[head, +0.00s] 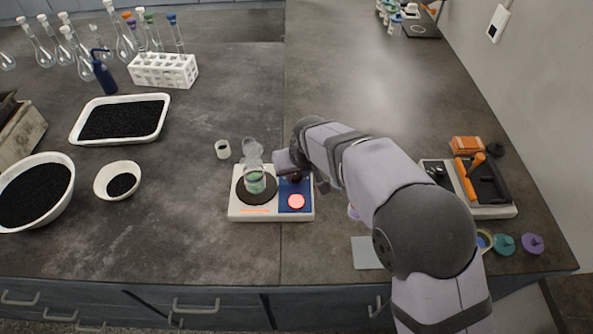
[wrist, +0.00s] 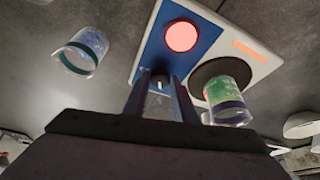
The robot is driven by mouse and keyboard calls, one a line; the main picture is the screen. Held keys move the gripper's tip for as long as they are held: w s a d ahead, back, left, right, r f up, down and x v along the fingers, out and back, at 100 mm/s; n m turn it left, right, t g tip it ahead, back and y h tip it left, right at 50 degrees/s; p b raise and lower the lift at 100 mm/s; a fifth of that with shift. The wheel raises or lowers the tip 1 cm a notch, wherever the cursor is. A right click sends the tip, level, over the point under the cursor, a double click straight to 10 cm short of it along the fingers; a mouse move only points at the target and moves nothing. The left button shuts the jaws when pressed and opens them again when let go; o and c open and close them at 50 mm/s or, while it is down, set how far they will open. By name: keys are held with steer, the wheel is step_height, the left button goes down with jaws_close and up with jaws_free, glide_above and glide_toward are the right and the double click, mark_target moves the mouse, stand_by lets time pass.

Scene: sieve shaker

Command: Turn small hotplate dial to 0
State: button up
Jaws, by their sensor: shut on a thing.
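The small hotplate (head: 240,213) stands on the bench, with a white body, a round dark plate and a blue panel (head: 284,205). It also shows in the wrist view (wrist: 262,62). A glowing red disc (head: 296,201) is on the panel. My gripper (wrist: 160,90) is over the panel with its two fingers closed around the dial (wrist: 159,84). Only a bit of the dial with a pale mark shows between the fingers; its setting cannot be read.
A glass beaker with green contents (head: 256,182) stands on the dark plate, close to my gripper. Another glass beaker (wrist: 82,52) stands beside the hotplate.

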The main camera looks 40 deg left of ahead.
steer(key=n, duration=0.1)
steer(key=n+g+b, duration=0.1)
steer(key=n, duration=0.1)
steer(key=n+g, duration=0.1)
steer(key=n, duration=0.1)
steer(key=shift+w+f+y+b, duration=0.15)
steer(key=shift+w+y+b, duration=0.1)
steer(key=shift+y+b, duration=0.15)
steer(key=n+g, duration=0.2)
steer(key=n, duration=0.3)
steer(key=shift+w+b, duration=0.1)
steer(key=shift+b, duration=0.3)
steer(key=shift+n+h, duration=0.3)
steer(key=o, duration=1)
steer(key=shift+o, duration=0.2)
steer(key=shift+r, duration=0.25)
steer(key=b+v, duration=0.1)
steer(key=v, duration=0.6)
steer(key=shift+d, duration=0.1)
